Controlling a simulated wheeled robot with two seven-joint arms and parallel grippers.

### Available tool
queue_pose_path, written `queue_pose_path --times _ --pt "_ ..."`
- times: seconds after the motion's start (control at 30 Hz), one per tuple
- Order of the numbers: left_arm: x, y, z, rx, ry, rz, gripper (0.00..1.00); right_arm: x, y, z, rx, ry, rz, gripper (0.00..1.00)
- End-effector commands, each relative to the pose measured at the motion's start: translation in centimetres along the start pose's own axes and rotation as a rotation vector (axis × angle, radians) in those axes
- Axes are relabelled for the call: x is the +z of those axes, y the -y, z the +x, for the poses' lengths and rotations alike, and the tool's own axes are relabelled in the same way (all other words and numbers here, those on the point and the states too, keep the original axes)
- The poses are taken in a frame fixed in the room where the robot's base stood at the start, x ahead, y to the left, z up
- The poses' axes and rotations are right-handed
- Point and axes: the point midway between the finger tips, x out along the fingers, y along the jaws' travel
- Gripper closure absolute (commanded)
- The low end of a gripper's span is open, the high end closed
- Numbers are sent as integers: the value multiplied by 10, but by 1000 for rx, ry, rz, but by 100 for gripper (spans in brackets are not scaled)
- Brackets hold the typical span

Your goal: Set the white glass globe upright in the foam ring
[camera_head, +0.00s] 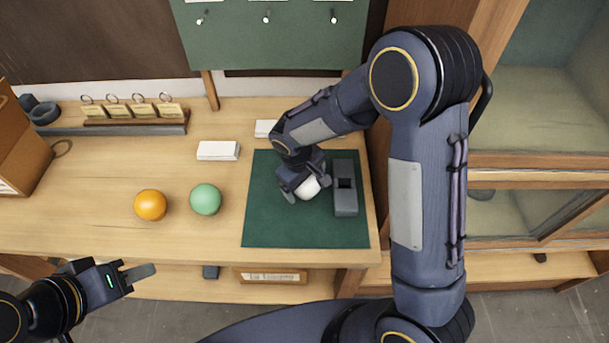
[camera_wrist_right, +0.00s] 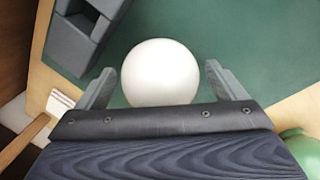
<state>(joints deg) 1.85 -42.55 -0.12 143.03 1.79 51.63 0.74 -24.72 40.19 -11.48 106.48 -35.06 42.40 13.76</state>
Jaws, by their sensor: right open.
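The white glass globe (camera_head: 307,188) rests on the green mat (camera_head: 270,225), partly hidden by my right gripper in the head view. In the right wrist view the globe (camera_wrist_right: 161,72) sits between the open fingers of my right gripper (camera_wrist_right: 165,85), with a gap on each side. My left gripper (camera_head: 138,273) is in front of the table at the lower left, away from the globe.
An orange ball (camera_head: 150,205) and a green ball (camera_head: 206,199) sit left of the mat. White boxes (camera_head: 218,150) lie behind them. A rack of tags (camera_head: 133,112) stands at the back left. A glass-fronted cabinet (camera_head: 540,205) stands at the right.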

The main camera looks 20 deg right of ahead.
Motion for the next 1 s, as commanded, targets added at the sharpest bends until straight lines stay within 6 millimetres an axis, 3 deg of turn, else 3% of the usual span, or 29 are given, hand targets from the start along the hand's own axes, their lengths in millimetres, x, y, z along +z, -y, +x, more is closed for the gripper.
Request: queue_pose_path --times 0.17,0.4,0.6,0.9,1.0 --pt "0 0 0 0 0 0 64 -2 -1 -21 1 -7 1 10" --pt "2 2 4 0 0 0 64 -2 0 -74 0 -8 1 10" --pt "3 2 5 0 0 0 64 -1 0 -108 0 -4 -1 10" --pt "3 2 5 0 0 0 64 1 -1 -123 -2 0 2 10" --pt "3 2 5 0 0 0 64 11 -7 -128 -28 -14 30 10"
